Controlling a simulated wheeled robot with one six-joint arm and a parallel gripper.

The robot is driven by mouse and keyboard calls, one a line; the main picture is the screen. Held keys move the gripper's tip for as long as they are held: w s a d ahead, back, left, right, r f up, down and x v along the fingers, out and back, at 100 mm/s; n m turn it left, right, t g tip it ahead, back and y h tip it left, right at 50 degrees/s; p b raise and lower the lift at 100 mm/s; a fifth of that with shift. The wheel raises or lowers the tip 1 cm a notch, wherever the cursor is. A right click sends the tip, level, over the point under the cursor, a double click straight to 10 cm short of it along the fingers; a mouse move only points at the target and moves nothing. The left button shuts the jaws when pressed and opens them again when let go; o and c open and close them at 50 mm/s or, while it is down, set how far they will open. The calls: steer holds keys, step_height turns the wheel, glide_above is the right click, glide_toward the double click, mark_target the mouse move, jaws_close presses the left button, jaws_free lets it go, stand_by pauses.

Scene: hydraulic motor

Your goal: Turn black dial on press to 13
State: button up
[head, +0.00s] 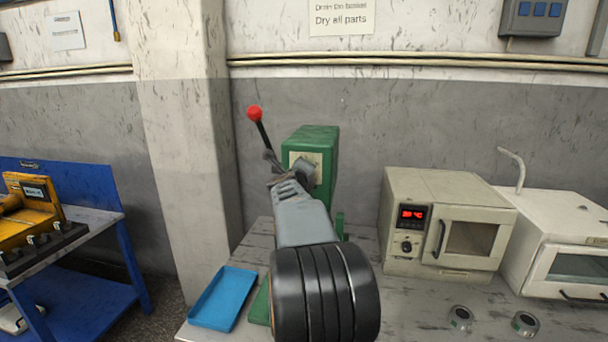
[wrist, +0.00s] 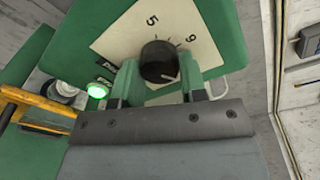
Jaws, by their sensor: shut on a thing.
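The green press (head: 322,145) stands on the bench against the wall, with a red-knobbed lever (head: 254,113) at its upper left. In the wrist view, the black dial (wrist: 159,60) sits on a pale plate (wrist: 120,42) on the press's green front. The numerals 5 and 9 show above the dial; the lower part of the scale is hidden. A light mark shows near the dial's lower right edge. My gripper (wrist: 160,80) is shut on the dial, one green finger on each side. In the head view, my arm hides most of the contact.
A green lamp (wrist: 97,90) glows left of the gripper. A blue tray (head: 223,298) lies at the bench's left front. A beige oven (head: 410,188) with a red display and a white cabinet (head: 560,225) stand right. Two small round parts (head: 461,318) (head: 525,323) lie in front.

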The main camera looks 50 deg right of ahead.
stand_by(0.3)
steer(key=o, duration=0.9)
steer(key=shift+a, duration=0.1)
steer(key=v, duration=1.3)
steer(key=shift+s+a+b, duration=0.25)
steer(key=shift+a+b, duration=0.05)
steer(key=shift+b, duration=0.1)
